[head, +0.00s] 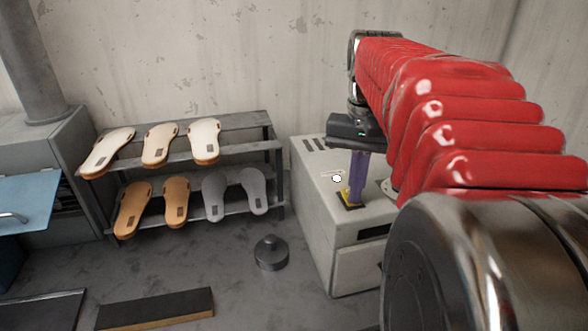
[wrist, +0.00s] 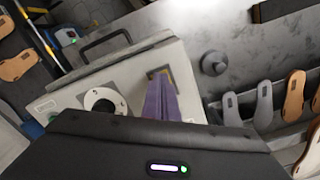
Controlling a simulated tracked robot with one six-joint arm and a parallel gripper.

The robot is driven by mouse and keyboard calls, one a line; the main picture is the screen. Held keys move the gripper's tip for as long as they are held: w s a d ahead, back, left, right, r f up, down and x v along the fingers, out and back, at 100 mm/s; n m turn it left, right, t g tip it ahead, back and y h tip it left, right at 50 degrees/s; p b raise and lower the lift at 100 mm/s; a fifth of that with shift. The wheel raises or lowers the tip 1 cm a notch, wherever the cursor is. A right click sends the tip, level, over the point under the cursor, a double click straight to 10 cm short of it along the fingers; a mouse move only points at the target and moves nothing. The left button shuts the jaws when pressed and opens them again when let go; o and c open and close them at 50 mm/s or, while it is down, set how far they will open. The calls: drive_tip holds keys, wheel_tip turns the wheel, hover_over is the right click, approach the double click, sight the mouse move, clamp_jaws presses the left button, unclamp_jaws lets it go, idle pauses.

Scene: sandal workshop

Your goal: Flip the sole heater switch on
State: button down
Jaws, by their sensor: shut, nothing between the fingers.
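The pale grey heater box (head: 335,230) stands on the floor right of the sandal rack. A dark switch plate with yellow on it (head: 343,199) sits on its top; it also shows in the wrist view (wrist: 152,73). My gripper (head: 353,200) points down with its purple fingers shut and empty, the tips at or just above this plate. In the wrist view my gripper (wrist: 158,82) covers much of the plate, so the switch lever and its position are hidden. I cannot tell whether the tips touch it. A white round dial (wrist: 92,99) lies beside the plate.
A dark rack (head: 275,145) holds several sandal soles left of the heater. A dark round weight-like object (head: 270,252) stands on the floor before it. A long dark block (head: 155,308) lies at the front. A black handle (wrist: 105,40) edges the heater.

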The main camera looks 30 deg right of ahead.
wheel_tip(320, 180, up, 7)
idle(1.2)
idle(0.4)
drive_tip(key=s+a+f+n+t, duration=0.2)
drive_tip(key=a+f+n, duration=0.2)
drive_tip(key=a+f, duration=0.4)
drive_tip(key=s+a+f+n+t, duration=0.1)
drive_tip(key=a+f+n+t, duration=0.2)
drive_tip(key=a, duration=1.1)
wheel_tip(320, 180, down, 5)
drive_tip(key=shift+s+a+f+n+t, duration=0.2)
drive_tip(key=shift+s+a+n+t, duration=0.15)
drive_tip(key=shift+n, duration=0.75)
drive_tip(key=shift+s, duration=0.2)
